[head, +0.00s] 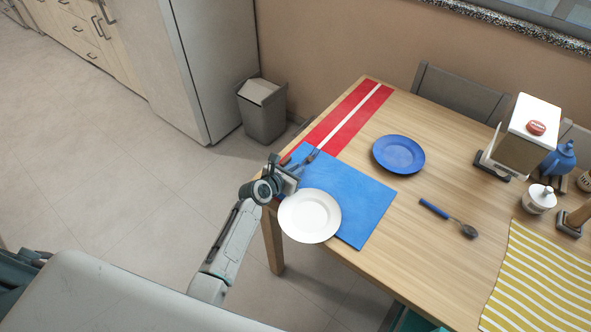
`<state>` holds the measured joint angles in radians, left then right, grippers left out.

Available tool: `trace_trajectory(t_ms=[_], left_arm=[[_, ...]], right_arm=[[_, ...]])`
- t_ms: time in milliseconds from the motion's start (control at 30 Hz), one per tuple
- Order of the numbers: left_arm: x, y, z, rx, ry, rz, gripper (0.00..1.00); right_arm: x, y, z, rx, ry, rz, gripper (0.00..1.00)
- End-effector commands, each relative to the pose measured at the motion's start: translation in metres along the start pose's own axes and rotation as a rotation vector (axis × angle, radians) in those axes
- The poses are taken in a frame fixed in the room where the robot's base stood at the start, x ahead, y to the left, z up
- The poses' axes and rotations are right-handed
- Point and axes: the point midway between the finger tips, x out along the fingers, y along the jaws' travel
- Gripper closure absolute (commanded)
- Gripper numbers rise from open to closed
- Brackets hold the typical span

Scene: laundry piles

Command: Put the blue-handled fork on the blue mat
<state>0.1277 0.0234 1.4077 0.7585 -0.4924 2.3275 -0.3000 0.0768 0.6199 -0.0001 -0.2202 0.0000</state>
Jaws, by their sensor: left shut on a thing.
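The blue mat (358,205) lies at the near left part of the wooden table. The blue-handled fork (312,157) is at the mat's far left edge, its tines pointing away to the upper right. My left gripper (294,172) comes in from the left over the mat's left edge and is shut on the fork, partly hiding its handle. I cannot tell whether the fork touches the mat. My right gripper is not in view.
A white plate (309,216) sits on the mat's near left corner, close to my gripper. A blue plate (399,154), a blue-handled spoon (434,209), a red-and-white striped mat (335,133) and a yellow striped mat (540,282) are on the table (455,175). A holder (522,140) stands at right.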

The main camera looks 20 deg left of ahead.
Motion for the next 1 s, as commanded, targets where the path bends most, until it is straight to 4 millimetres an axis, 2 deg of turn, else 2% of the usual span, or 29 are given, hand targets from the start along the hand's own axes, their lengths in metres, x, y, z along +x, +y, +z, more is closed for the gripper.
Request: trace_trajectory(t_ms=[133, 167, 233, 267, 567, 667, 767, 1000], left_arm=[[0.001, 0.000, -0.004, 0.000, 0.000, 0.000, 1.00], [0.001, 0.000, -0.003, 0.000, 0.000, 0.000, 0.81], [0.001, 0.000, -0.003, 0.000, 0.000, 0.000, 0.67], [0.001, 0.000, -0.003, 0.000, 0.000, 0.000, 0.65], [0.000, 0.000, 0.000, 0.000, 0.000, 0.000, 0.65], [-0.008, 0.000, -0.001, 0.000, 0.002, 0.000, 0.65], [-0.024, 0.000, -0.001, 0.001, 0.002, 0.000, 0.65], [-0.076, 0.000, -0.001, 0.003, 0.002, 0.000, 0.65]], right_arm=[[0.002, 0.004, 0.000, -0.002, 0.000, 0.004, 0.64], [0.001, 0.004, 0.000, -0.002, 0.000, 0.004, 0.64], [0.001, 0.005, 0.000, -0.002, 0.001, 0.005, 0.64], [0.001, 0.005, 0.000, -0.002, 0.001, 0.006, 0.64], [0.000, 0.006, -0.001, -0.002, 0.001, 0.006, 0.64], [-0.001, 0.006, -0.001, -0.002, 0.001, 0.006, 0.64], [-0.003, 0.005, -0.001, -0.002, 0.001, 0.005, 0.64], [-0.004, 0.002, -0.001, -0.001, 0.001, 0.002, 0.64]])
